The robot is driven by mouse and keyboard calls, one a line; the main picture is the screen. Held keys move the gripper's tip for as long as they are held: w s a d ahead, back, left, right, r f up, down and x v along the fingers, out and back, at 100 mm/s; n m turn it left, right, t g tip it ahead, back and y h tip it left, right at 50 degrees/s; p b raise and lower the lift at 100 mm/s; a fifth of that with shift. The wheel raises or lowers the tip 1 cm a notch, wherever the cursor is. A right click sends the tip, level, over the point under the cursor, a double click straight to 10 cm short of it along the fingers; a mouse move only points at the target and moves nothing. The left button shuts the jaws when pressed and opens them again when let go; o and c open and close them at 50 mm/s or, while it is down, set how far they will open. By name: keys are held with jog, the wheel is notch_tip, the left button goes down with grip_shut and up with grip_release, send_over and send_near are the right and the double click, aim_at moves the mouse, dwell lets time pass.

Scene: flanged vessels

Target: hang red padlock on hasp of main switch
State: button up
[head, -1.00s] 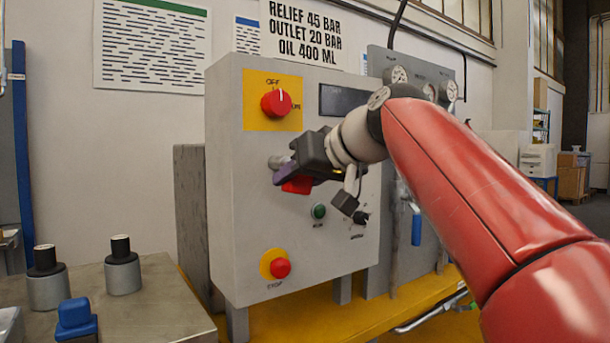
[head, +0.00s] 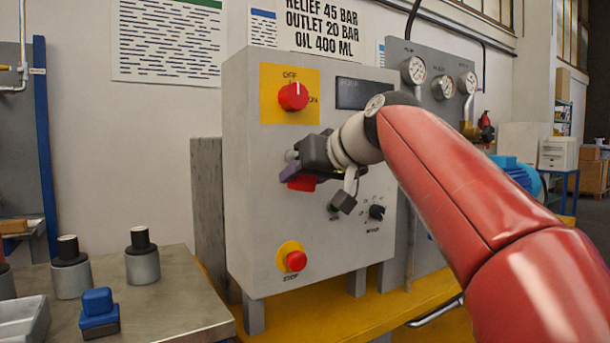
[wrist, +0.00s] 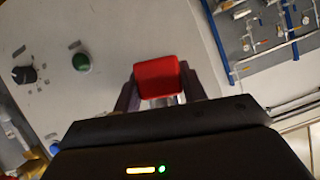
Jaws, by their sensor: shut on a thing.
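The main switch (head: 293,96) is a red knob on a yellow plate at the upper left of the grey cabinet front. Below it a light grey stub (head: 291,155) sticks out beside my gripper; I cannot tell whether it is the hasp. My gripper (head: 296,172) is in front of the panel, below the switch, shut on the red padlock (head: 302,184). In the wrist view the padlock (wrist: 157,79) sits between the two fingers. Its shackle is mostly hidden, and I cannot tell whether it touches the hasp.
The grey cabinet (head: 255,215) also bears a red stop button (head: 296,261) and a black selector (head: 377,212). A green button (wrist: 81,61) shows in the wrist view. A metal bench (head: 190,300) with dark-topped cylinders (head: 142,258) and a blue block (head: 98,302) stands at left.

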dwell(0.4)
jog(key=o, duration=1.1)
jog(key=shift+c, duration=0.2)
jog(key=v, duration=0.7)
jog(key=s+d+f+m+g+h, duration=0.1)
jog(key=s+d+f, duration=0.3)
jog(key=f, duration=0.9)
jog(key=s+d+f+m+g+h, duration=0.2)
jog(key=s+d+f+h, duration=0.2)
jog(key=s+f, duration=0.7)
jog(key=s+d+f+m+g+h, duration=0.1)
jog(key=s+d+f, duration=0.4)
jog(key=f, duration=1.1)
jog(key=s+m+h, duration=0.1)
jog(key=s+h, duration=0.1)
jog(key=s, duration=0.1)
jog(key=shift+d+f, duration=0.15)
